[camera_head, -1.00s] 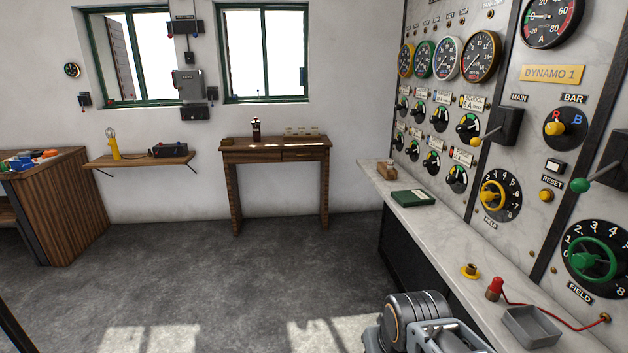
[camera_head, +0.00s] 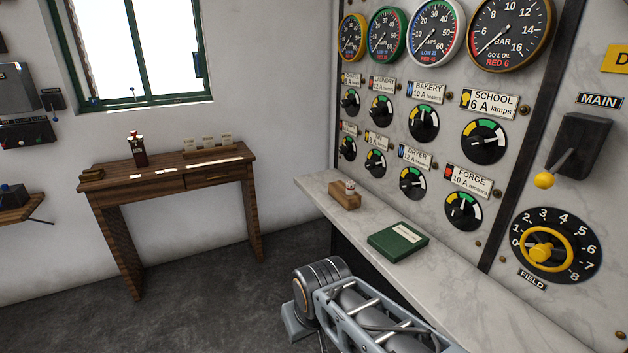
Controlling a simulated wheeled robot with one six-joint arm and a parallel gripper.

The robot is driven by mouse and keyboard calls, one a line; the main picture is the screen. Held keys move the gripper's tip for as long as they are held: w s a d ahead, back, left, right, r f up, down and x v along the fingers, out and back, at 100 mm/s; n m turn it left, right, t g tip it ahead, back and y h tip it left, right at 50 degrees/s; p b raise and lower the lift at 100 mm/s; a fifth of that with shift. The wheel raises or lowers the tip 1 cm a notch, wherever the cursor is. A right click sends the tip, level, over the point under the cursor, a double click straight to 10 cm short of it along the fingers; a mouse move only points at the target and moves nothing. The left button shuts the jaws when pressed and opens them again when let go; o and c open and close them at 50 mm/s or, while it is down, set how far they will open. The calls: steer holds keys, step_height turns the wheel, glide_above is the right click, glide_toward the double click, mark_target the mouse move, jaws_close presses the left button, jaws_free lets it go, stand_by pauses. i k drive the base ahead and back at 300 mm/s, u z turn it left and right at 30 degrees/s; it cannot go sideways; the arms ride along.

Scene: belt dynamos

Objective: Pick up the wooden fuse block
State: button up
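A small wooden block (camera_head: 345,197) with a pale round piece on top, which looks like the fuse block, sits near the far end of the marble shelf (camera_head: 445,285). It is upright, and nothing is touching it. Part of my arm shows at the bottom centre of the view, in front of the shelf and well short of the block. The fingers of my gripper are not in the picture.
A green book or box (camera_head: 398,242) lies on the shelf, nearer than the block. The switchboard with dials and a yellow handwheel (camera_head: 546,249) rises behind the shelf. A wooden desk (camera_head: 150,187) stands against the far wall. Floor is clear between desk and shelf.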

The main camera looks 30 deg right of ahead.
mark_target(351, 199)
steer(key=i, duration=3.8)
steer(key=z, duration=3.75)
